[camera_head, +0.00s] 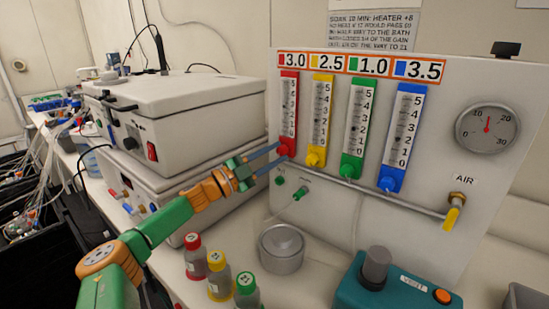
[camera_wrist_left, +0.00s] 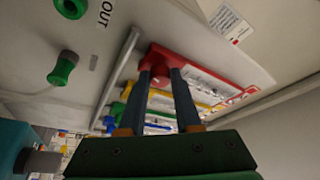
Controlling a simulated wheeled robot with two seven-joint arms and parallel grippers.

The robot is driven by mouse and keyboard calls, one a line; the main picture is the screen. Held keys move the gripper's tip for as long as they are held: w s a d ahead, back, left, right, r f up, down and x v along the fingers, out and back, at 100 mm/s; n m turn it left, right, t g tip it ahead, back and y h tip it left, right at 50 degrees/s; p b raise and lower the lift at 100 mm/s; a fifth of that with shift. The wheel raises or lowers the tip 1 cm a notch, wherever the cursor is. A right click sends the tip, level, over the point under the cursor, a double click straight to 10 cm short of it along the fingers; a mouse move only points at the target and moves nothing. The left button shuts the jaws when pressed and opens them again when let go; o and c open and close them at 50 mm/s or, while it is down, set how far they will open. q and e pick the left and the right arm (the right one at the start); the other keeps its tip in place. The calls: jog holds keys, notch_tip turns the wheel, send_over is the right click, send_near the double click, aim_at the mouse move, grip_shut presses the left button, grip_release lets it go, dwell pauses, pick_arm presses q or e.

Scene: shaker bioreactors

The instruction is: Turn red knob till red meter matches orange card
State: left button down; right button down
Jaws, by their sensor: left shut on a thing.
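The red meter (camera_head: 289,105) is an upright scale at the left of the grey panel. The red knob (camera_head: 285,151) is at its foot. The orange card (camera_head: 293,62) above it reads 3.0 beside a red square. The meter's float is too small to read surely. My left gripper (camera_head: 279,153) reaches in from the left with its fingers shut on the red knob. In the left wrist view, the two dark fingertips (camera_wrist_left: 161,72) lie either side of the red knob (camera_wrist_left: 159,80), which they partly hide. My right gripper is not in view.
Yellow (camera_head: 316,158), green (camera_head: 351,167) and blue (camera_head: 389,180) knobs stand to the right. A pipe (camera_head: 420,208) runs below them. Capped bottles (camera_head: 219,280), a metal pot (camera_head: 282,250) and a teal device (camera_head: 385,290) stand in front. White boxes (camera_head: 175,110) stand left.

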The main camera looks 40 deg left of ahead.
pick_arm(q)
jog(key=shift+r+m+g+h, duration=0.1)
jog(key=shift+m+g+h, duration=0.4)
jog(key=shift+m, duration=1.6)
jog(key=c, duration=0.6)
grip_release()
